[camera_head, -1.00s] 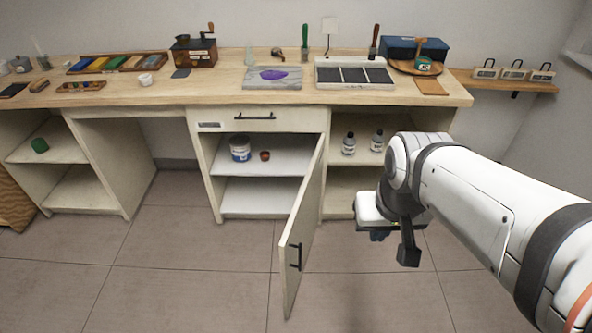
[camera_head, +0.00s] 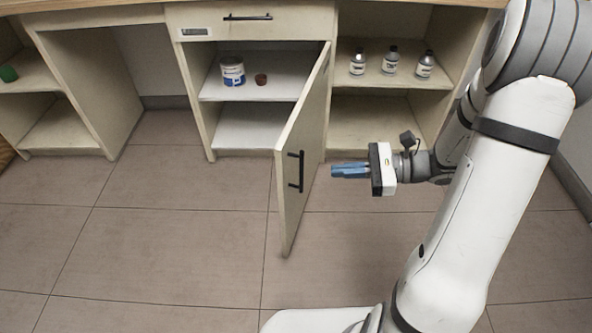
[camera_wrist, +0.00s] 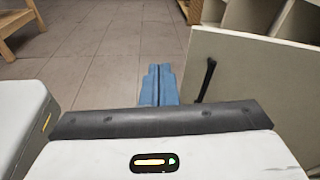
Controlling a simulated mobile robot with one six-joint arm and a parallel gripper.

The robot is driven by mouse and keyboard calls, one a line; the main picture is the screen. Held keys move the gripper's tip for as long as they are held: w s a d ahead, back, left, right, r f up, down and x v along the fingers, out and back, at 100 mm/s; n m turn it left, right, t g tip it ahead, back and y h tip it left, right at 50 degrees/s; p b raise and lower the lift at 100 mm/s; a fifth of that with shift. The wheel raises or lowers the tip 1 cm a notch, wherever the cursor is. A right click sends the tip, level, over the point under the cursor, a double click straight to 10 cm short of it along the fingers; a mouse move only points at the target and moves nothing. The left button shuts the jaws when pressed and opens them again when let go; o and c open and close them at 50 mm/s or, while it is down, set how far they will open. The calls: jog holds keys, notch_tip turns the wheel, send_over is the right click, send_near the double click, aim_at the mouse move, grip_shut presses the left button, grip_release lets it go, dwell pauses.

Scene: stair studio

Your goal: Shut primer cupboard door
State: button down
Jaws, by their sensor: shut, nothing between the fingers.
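The cupboard door (camera_head: 303,150) stands wide open, hinged at its right side and swung out toward me.
Bottles (camera_head: 390,62) stand on the open shelf right of the cupboard. A drawer (camera_head: 248,20) with a black handle is above the cupboard. The tiled floor (camera_head: 150,230) in front and left of the door is clear.

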jog(key=w+d+f+m+t+y+b, duration=0.1)
jog(key=w+d+f+m+t+b, duration=0.15)
jog(key=f+m+t, duration=0.2)
jog(key=b, duration=0.4)
send_near(284, 158)
jog(key=shift+n+g, duration=0.35)
jog(key=shift+g, duration=0.1)
jog(key=x, duration=0.5)
jog(key=shift+w+a+f, duration=0.1)
jog(key=shift+w+a, duration=0.1)
jog(key=shift+w, duration=0.2)
jog(key=shift+w+a, duration=0.2)
jog(key=shift+a, duration=0.35)
